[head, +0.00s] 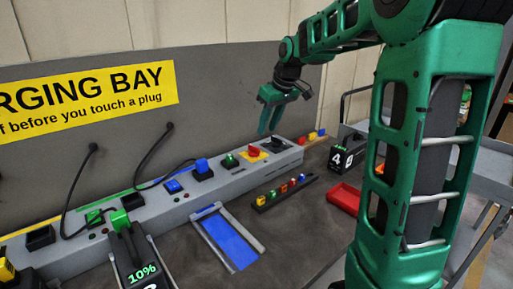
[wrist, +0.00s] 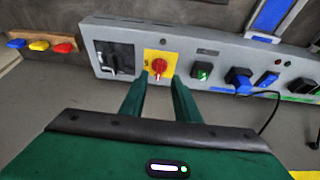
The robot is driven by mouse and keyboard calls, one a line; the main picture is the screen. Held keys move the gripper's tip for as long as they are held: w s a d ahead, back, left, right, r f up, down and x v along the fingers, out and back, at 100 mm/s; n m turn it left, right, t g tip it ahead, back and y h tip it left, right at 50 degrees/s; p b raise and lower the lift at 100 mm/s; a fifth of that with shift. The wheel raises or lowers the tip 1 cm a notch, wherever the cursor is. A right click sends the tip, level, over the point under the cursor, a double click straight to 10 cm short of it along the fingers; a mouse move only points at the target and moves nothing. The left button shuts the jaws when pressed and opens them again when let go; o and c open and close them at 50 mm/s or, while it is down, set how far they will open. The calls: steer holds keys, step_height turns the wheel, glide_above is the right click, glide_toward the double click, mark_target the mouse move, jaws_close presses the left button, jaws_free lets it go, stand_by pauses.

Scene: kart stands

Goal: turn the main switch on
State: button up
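A red rotary knob (wrist: 159,66) on a yellow plate is on the grey charging strip; it also shows in the head view (head: 254,151). Beside it is a black rotary switch (wrist: 114,60) on a dark square plate, also in the head view (head: 275,145). I cannot tell for sure which one is the main switch. My gripper (wrist: 160,80) is open and empty, its two fingers apart and pointing toward the red knob. In the head view my gripper (head: 269,122) hangs over the strip's right end. Whether a finger touches the knob is unclear.
Green (head: 229,160) and blue (head: 202,168) plugs sit in sockets along the strip. A rack of small coloured pieces (head: 284,191), a red tray (head: 344,199) and a blue-floored bay (head: 228,241) are on the bench. A battery marked 10% (head: 143,273) stands at lower left.

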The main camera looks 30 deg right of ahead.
mark_target(257, 148)
steer(key=x, duration=0.7)
steer(key=w+x, duration=0.1)
steer(key=x, duration=0.3)
steer(key=shift+a+r, duration=0.15)
steer(key=shift+r, duration=0.05)
steer(key=shift+s, duration=0.1)
steer(key=shift+c, duration=0.6)
jaws_close()
